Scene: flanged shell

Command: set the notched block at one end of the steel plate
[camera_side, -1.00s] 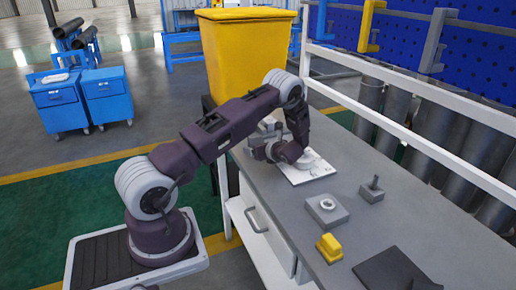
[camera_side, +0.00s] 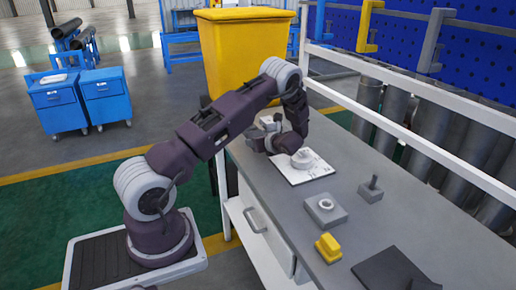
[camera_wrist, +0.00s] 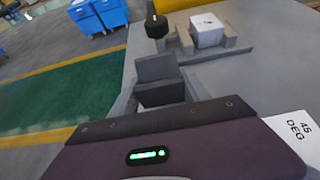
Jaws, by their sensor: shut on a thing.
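In the side view my gripper (camera_side: 258,144) is low over the far part of the bench, left of the white printed sheet (camera_side: 322,172). A pale round flanged shell (camera_side: 302,158) sits on the sheet, apart from the gripper. A dark flat plate (camera_side: 395,272) lies at the near end of the bench; I cannot tell whether it is the steel plate.
On the bench stand a grey block with a ring (camera_side: 326,210), a grey block with a post (camera_side: 371,190) and a yellow block (camera_side: 328,248). Beyond the jaws are a white-topped block (camera_wrist: 207,32) and a black knob (camera_wrist: 156,26). A white rail (camera_side: 430,145) borders the back.

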